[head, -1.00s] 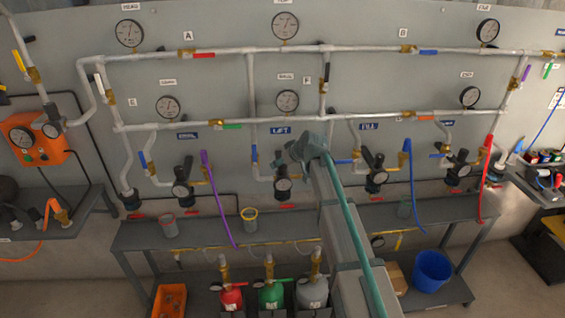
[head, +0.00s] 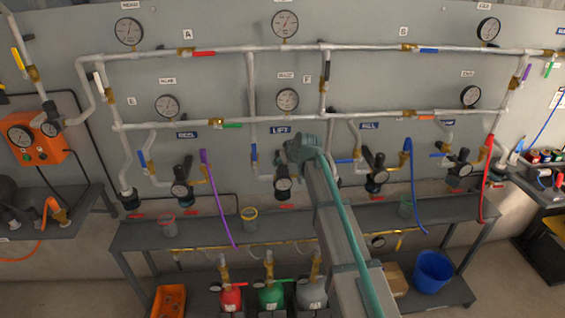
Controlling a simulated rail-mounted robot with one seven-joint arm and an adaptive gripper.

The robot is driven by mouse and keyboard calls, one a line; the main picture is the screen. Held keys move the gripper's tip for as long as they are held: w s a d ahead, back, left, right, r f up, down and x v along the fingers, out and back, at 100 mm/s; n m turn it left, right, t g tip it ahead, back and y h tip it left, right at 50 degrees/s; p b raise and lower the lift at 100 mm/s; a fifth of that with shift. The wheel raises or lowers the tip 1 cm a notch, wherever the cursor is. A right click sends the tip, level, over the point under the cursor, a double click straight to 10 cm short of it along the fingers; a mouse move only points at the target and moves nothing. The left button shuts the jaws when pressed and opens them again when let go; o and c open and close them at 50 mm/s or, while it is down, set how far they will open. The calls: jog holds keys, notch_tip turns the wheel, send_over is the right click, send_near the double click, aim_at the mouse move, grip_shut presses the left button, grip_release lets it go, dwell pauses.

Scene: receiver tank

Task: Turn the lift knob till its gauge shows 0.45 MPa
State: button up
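The LIFT sign (head: 281,130) is blue and sits on the grey panel. Below it is the lift regulator's small round gauge (head: 283,184), with a white face and a dark rim. Its needle is too small to read. The lift knob is mostly or wholly hidden behind the end of my arm. My gripper (head: 280,160) is in front of the lift regulator, just above its gauge. The teal wrist hides most of it, so I cannot see its fingers or whether they touch the knob.
Similar regulators stand to the left (head: 181,190) and right (head: 376,177), close to the arm. White pipes (head: 215,121) with coloured valve levers run across the panel. A purple hose (head: 216,195) hangs to the left. A shelf (head: 200,232) lies below.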

jog(key=o, duration=1.1)
jog(key=shift+o, duration=0.2)
jog(key=v, duration=1.2)
jog(key=s+d+f+m+g+h, duration=0.15)
jog(key=s+d+f, duration=0.25)
jog(key=s+f, duration=0.65)
jog(key=s+d+f+m+g+h, duration=0.1)
jog(key=s+d+f+m+g, duration=0.3)
jog(key=f, duration=1.2)
jog(key=s+d+f+g+h, duration=0.2)
jog(key=s+d+f, duration=0.3)
jog(key=s+f, duration=0.6)
jog(key=s+d+f+g, duration=0.2)
jog(key=s+f, duration=0.4)
jog(key=s, duration=0.5)
jog(key=s+d+f+m+g, duration=0.1)
jog(key=s+d+f+g, duration=0.1)
jog(key=s+f, duration=0.4)
jog(key=s+d+f+g, duration=0.2)
jog(key=s+f, duration=0.5)
jog(key=s, duration=0.9)
jog(key=shift+s+d+g, duration=0.35)
jog(key=shift+d, duration=0.45)
